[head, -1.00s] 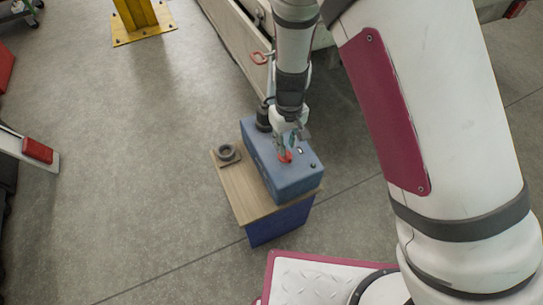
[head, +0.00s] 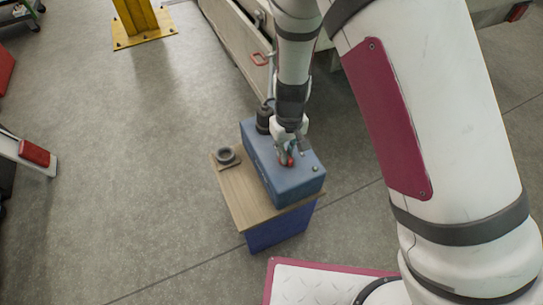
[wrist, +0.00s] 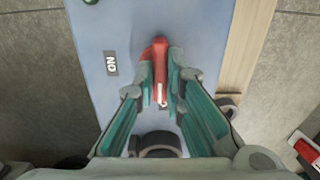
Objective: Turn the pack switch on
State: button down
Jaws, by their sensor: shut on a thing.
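The blue pack (head: 296,187) sits on a small wooden-topped stand. Its red switch handle (wrist: 159,55) shows in the wrist view, lying nearly lengthwise between my fingers. The handle also shows as a small red spot in the head view (head: 290,161). A dark label reading "ON" (wrist: 111,63) is on the pack face to the left of the handle. My gripper (wrist: 163,84) is shut on the red handle, with a teal-padded finger on each side. In the head view my gripper (head: 287,153) is over the pack's top. The handle's base is partly hidden by the fingers.
The wooden stand top (head: 237,196) holds a dark ring-shaped part (head: 227,155) left of the pack. A black cylindrical connector (head: 264,121) stands at the pack's far end. The trailer frame (head: 236,40) is behind. Floor left of the stand is clear.

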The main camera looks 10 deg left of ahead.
jog(key=shift+m+p, duration=1.35)
jog(key=shift+m, duration=1.25)
jog(key=m+p, duration=0.2)
jog(key=m, duration=0.1)
jog(key=shift+m, duration=0.4)
jog(key=shift+m+p, duration=0.4)
jog(key=shift+m, duration=0.3)
